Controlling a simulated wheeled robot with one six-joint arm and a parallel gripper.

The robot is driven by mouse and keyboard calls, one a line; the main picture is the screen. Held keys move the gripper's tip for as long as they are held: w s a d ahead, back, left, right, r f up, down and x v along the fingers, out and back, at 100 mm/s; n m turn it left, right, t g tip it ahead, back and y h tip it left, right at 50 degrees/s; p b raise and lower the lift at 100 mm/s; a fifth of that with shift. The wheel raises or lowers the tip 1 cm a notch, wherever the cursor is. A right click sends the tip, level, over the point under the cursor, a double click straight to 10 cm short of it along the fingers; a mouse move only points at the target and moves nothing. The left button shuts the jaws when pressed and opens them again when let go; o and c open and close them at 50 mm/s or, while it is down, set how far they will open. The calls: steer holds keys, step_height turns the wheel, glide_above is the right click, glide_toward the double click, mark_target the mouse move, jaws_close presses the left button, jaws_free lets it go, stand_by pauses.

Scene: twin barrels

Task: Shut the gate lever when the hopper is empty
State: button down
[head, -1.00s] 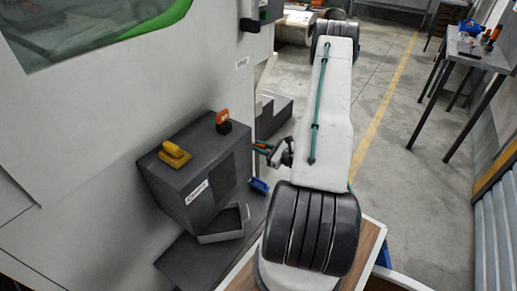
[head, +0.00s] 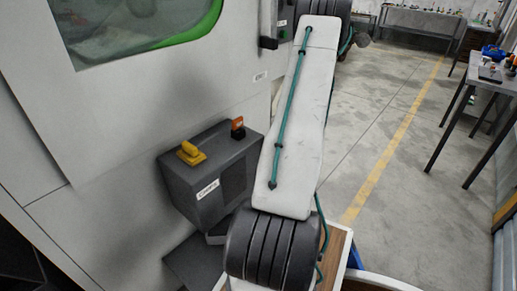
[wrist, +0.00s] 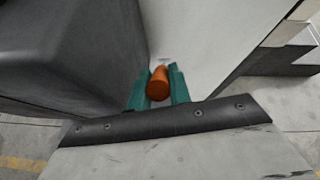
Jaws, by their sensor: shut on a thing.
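In the wrist view, my gripper (wrist: 158,90) is shut on an orange round-ended handle (wrist: 158,84), held between its green fingers. The handle sits in the gap between a dark grey box and a pale wall; I cannot tell whether it is the gate lever. In the head view, the grey box (head: 205,180) stands against the machine, with a white label on its front. A yellow handle (head: 190,152) and an orange-and-black piece (head: 237,127) sit on its top. My arm hides the gripper in the head view. No view into a hopper shows.
The pale machine (head: 110,125) with its green-edged window fills the left. A grey table (head: 490,75) with tools stands at the right. The concrete floor between, with its yellow line (head: 385,145), is clear.

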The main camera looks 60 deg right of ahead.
stand_by(0.3)
steer(key=c, duration=1.3)
jaws_free()
steer(key=shift+w, duration=0.1)
